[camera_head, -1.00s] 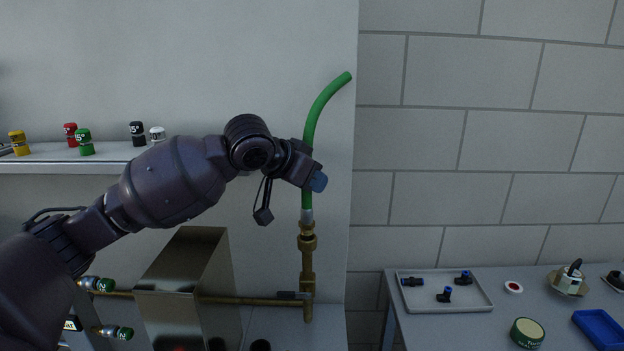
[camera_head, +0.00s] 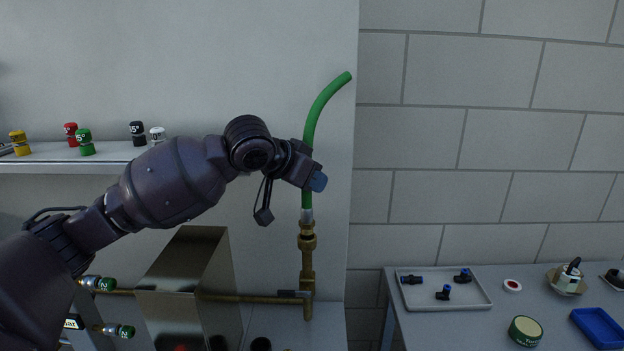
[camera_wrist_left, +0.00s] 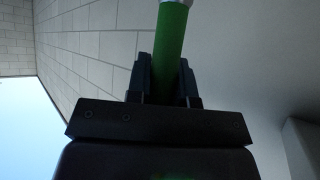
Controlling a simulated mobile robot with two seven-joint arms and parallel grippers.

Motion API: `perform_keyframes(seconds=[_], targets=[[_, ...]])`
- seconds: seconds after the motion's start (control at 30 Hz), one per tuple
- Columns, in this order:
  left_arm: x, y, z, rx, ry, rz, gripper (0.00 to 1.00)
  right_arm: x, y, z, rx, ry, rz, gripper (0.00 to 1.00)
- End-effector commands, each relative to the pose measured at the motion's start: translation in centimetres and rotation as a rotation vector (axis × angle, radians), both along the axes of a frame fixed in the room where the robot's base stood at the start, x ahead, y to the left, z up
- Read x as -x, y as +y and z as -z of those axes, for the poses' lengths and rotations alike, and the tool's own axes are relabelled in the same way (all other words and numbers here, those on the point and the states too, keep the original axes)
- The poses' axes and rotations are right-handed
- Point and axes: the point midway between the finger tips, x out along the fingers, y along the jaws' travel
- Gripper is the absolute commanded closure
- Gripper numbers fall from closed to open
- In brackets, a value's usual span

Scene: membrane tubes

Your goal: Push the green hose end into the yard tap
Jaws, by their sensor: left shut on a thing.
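The green hose (camera_head: 319,106) stands upright and its free upper part curves to the right. My left gripper (camera_head: 313,178) is shut on the hose a little above its lower end. The hose's lower end has a pale metal tip (camera_head: 307,215), which meets the top of the brass yard tap (camera_head: 307,241). I cannot tell how deep the tip sits in the tap. In the left wrist view the hose (camera_wrist_left: 171,45) runs between the two dark fingers (camera_wrist_left: 170,82), with the pale tip at the top edge. My right gripper is not in view.
A metal box (camera_head: 185,275) stands left of the tap, with a brass pipe (camera_head: 250,299) running behind it. A shelf (camera_head: 60,167) holds several coloured caps. At right, a table carries a grey tray (camera_head: 470,303) of fittings, a green tape roll (camera_head: 526,331) and a blue tray (camera_head: 598,327).

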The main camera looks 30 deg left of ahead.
Motion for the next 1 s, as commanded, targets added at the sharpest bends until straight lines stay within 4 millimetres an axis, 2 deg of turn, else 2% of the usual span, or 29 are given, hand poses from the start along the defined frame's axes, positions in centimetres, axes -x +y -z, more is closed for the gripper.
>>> perform_keyframes(seconds=[1.0], targets=[[0.0,0.0,1.5,0.000,-0.001,0.000,1.00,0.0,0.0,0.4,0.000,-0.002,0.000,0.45]])
